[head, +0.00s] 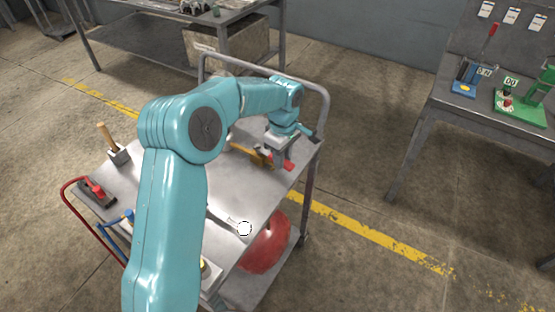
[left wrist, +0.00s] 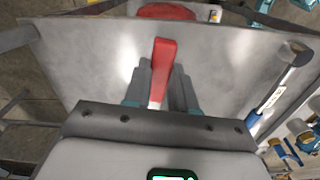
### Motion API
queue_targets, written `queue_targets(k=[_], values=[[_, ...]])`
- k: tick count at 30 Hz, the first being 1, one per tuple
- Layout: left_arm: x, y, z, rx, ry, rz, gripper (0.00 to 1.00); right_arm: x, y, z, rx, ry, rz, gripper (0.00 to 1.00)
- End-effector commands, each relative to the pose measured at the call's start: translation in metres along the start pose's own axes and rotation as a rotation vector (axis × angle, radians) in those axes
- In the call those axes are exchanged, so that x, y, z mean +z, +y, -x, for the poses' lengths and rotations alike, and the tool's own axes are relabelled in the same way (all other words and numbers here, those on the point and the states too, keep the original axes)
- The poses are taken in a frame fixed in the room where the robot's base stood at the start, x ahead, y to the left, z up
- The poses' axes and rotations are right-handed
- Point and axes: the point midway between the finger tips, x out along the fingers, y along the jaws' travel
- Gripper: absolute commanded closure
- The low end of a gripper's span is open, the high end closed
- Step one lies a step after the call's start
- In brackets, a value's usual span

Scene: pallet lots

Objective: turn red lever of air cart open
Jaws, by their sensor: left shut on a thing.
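The air cart (head: 225,175) has a grey metal top with a raised tube handle at its far side. Its red lever (head: 289,166) shows by the far right part of the top, partly hidden by my left gripper (head: 282,154). In the left wrist view the red lever (left wrist: 163,65) stands between the two grey fingers of my left gripper (left wrist: 161,78), which are shut on it. The lever points up the picture. The valve under it is hidden by the gripper. My right gripper is not in view.
A red tank (head: 265,245) sits below the cart top. A wooden-handled tool (head: 108,137), a red-handled tool (head: 95,188) and a round-ended tool (head: 243,228) are on the top. A bench (head: 480,120) with blue and green stands is at right. Floor between is clear.

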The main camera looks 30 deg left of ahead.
Motion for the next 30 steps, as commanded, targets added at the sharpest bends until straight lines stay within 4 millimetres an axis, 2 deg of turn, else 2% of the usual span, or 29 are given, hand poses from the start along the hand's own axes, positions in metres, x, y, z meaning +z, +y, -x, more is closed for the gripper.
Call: queue_targets(k=[9, 26, 27, 28, 30], values=[[-0.0046, 0.0109, 0.0001, 0.003, 0.008, 0.12, 1.0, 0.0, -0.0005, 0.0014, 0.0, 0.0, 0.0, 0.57], [-0.0059, 0.0129, 0.0003, 0.005, 0.008, 0.151, 1.0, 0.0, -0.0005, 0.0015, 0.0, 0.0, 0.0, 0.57], [-0.0059, 0.0128, 0.0003, 0.004, 0.008, 0.151, 0.61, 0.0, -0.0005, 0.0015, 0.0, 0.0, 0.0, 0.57], [-0.0058, 0.0127, 0.0002, 0.004, 0.007, 0.151, 0.52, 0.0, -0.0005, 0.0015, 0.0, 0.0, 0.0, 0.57], [-0.005, 0.0126, 0.0001, 0.003, 0.006, 0.149, 0.49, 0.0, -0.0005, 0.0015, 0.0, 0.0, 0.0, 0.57]])
